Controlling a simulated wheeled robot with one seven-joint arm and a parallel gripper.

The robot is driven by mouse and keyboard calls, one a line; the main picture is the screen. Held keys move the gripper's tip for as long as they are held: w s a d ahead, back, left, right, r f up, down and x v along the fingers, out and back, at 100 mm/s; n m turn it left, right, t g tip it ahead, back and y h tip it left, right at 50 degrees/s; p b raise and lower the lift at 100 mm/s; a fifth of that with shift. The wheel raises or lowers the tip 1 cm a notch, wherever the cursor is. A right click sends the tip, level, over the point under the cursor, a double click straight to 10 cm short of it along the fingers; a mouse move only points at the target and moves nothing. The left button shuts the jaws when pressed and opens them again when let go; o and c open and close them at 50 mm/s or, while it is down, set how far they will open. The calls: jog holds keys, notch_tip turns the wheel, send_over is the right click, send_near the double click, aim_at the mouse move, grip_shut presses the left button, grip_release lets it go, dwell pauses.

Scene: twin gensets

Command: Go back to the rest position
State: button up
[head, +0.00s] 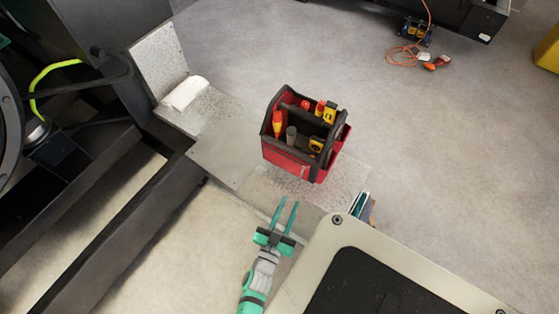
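My gripper (285,214) is at the lower middle of the head view, at the end of my teal and grey arm. Its two thin teal fingers are apart, and I see nothing between them. The fingers point up the picture toward a red and black tool bag (288,160), with a gap between them and the bag. The bag stands upright on a grey metal plate (222,152) and holds several tools with red, orange and yellow parts.
A white roll (184,92) lies at the plate's left end by an upright panel (158,60). Dark steel beams (85,225) and machinery fill the left. An orange cable (403,55) lies on the floor at the top right. Open floor (450,160) is on the right.

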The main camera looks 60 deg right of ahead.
jog(key=w+a+r+n+t+y, duration=0.1)
jog(key=a+r+n+t+y, duration=0.2)
jog(key=a, duration=0.6)
jog(key=w+a+r+n+t+y, duration=0.1)
jog(key=w+a+n+t+y, duration=0.15)
jog(key=a+t, duration=0.45)
jog(key=s+a+r+n+t+y, duration=0.1)
jog(key=s+a+r+n+y, duration=0.3)
jog(key=a+r+n+y, duration=0.1)
jog(key=s+a+r+n+t+y, duration=0.1)
jog(key=s+a+r+n+y, duration=0.2)
jog(key=a, duration=0.7)
jog(key=shift+s+r+n+y, duration=0.35)
jog(key=shift+r+n+y, duration=0.9)
jog(key=shift+y, duration=0.8)
jog(key=shift+s+d, duration=0.1)
jog(key=shift+d, duration=0.15)
